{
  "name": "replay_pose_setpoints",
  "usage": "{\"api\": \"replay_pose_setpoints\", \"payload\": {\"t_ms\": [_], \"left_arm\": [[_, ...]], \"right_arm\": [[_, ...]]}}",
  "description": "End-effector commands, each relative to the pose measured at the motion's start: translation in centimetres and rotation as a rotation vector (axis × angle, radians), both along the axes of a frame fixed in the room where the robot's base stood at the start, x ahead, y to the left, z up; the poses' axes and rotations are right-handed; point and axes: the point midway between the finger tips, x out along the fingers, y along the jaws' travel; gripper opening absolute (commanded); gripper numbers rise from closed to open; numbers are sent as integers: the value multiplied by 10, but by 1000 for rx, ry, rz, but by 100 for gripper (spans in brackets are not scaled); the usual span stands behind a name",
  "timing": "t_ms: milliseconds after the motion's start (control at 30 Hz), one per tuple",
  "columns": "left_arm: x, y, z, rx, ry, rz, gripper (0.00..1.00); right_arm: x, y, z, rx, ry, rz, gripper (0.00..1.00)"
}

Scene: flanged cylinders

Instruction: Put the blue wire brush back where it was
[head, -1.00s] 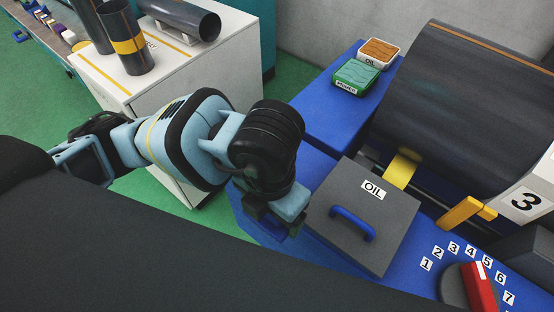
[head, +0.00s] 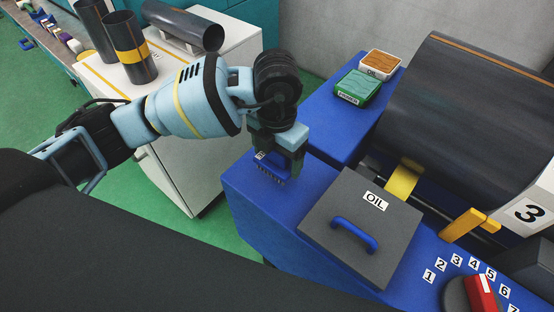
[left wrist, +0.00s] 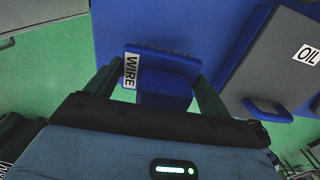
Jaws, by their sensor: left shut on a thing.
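The blue wire brush (head: 271,167) is in my left gripper (head: 275,160), bristles pointing down, above the blue bench top (head: 250,205) near its left end. In the left wrist view the brush (left wrist: 160,72) sits between the two fingers of the left gripper (left wrist: 165,88), with a white WIRE label on its left end. The left gripper is shut on it. Whether the bristles touch the bench I cannot tell. My right gripper is not in view.
A grey OIL lid (head: 345,250) with a blue handle lies just right of the brush. Green (head: 358,87) and orange-topped (head: 380,64) boxes stand farther back. A large dark cylinder (head: 465,110) is at the right. A white cabinet (head: 190,150) with dark tubes stands behind.

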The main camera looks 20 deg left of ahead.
Motion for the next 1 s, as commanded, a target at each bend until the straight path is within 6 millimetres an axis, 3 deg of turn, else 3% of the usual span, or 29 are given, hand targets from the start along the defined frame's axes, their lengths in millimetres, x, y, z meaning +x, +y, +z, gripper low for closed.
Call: {"api": "replay_pose_setpoints", "payload": {"t_ms": [300, 567, 967, 1000], "left_arm": [[11, 3, -2, -1, -1, 2, 60], [9, 3, -35, 0, -1, 0, 60], [9, 3, -40, 0, -1, -1, 60], [9, 3, -39, 0, -1, -1, 87]], "right_arm": [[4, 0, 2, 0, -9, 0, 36], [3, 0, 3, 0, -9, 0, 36], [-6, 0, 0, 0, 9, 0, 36], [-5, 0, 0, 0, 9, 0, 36]]}}
